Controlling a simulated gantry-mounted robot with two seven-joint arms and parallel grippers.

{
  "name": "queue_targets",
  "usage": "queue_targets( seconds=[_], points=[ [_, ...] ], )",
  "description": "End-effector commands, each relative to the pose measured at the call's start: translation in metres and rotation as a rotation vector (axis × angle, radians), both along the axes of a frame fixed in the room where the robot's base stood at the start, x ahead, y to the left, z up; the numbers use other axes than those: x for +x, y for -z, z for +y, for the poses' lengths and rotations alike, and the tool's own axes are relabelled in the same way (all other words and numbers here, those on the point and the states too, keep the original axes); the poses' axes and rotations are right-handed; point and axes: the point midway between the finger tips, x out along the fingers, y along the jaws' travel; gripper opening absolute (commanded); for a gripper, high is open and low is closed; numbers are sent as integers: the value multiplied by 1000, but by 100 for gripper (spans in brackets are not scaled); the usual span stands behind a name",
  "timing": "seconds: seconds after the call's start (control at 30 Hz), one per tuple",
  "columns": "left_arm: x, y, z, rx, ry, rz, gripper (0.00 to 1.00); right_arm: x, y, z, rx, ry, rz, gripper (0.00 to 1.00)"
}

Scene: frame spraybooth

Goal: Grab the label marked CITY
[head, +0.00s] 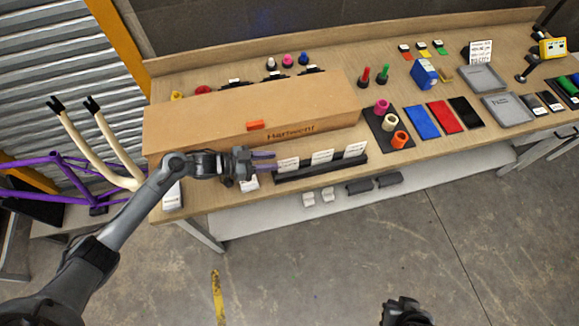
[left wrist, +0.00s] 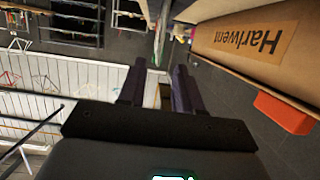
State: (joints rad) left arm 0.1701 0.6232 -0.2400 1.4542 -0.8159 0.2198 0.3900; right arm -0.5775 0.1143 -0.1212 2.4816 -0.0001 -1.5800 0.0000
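Three white label cards stand in a row in a black holder (head: 320,168) at the bench's front edge: a left card (head: 288,164), a middle card (head: 322,156) and a right card (head: 355,149). Their print is too small to read, so I cannot tell which says CITY. My left gripper (head: 274,161) is just left of the left card, its dark purple fingers apart and pointing toward it. In the left wrist view the fingers (left wrist: 159,85) are also apart, with no clear object held. My right gripper (head: 405,312) is low at the bottom edge, away from the bench.
A long brown box (head: 220,112) marked Harlwent, with an orange piece (head: 256,125) on its front, lies right behind the holder. A black tray of coloured knobs (head: 376,133) stands to the right. A purple bike frame (head: 60,160) is at left.

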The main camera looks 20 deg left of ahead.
Motion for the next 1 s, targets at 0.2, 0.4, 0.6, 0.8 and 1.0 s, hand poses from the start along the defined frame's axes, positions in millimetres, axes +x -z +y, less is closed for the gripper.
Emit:
queue_targets(
  seconds=[0.2,0.4,0.6,0.8,1.0],
  points=[
    [8,3,-11,0,0,-1,34,0,0,0,-1,0,1,0],
    [18,4,-28,-2,0,-1,34,-1,-3,-1,-3,-1,3,0],
    [31,11,-48,-1,-1,-1,34,-1,-3,-3,-10,-4,4,0],
    [35,14,-54,1,0,-1,34,-2,-2,-3,-11,-6,4,0],
    [35,14,-54,1,0,-1,31,-2,-2,-3,-10,-5,5,0]
  ],
)
